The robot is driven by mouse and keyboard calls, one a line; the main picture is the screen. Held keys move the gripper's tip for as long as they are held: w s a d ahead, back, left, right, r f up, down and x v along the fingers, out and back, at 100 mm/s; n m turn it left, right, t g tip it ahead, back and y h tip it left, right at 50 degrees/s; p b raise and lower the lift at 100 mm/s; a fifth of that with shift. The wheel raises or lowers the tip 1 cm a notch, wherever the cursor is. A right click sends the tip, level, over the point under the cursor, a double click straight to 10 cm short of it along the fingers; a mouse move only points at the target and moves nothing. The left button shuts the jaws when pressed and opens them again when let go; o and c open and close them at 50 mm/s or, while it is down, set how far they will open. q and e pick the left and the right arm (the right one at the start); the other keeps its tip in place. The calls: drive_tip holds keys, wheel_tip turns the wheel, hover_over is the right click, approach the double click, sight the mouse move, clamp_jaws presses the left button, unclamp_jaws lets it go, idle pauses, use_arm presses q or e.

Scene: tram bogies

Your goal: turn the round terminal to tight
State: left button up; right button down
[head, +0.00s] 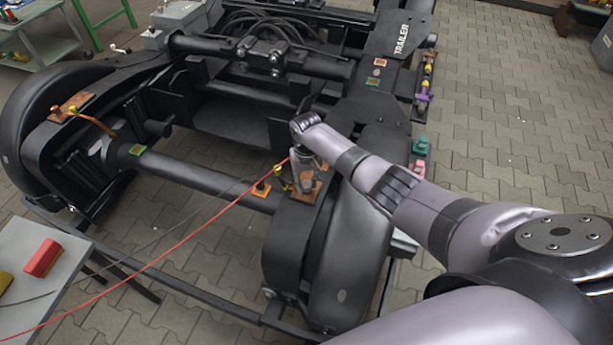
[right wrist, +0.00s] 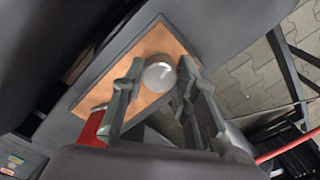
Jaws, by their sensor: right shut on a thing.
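The round terminal (right wrist: 159,74) is a silver, round-topped knob on a square copper plate (right wrist: 165,42) in the right wrist view. My right gripper (right wrist: 158,86) has one finger on each side of the knob and is shut on it. In the head view my right gripper (head: 303,180) points down at the copper plate (head: 312,196) on the near end of the bogie. There the gripper hides the terminal. Whether the terminal is tight cannot be seen. My left gripper is not in view.
A red cable (head: 180,237) runs from lower left up to the right gripper. A yellow clip (head: 280,176) and an orange block (head: 262,188) sit close left of it. A grey table (head: 30,270) bears a red block (head: 42,258).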

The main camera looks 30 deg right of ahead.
sight(306, 184)
drive_tip(key=shift+r+m+p, duration=0.1)
drive_tip(key=shift+m+p, duration=0.45)
drive_tip(key=shift+m, duration=0.55)
drive_tip(key=shift+w, duration=0.1)
drive_tip(key=c, duration=1.2)
unclamp_jaws()
drive_tip(key=shift+c, duration=0.2)
wheel_tip(306, 184, up, 12)
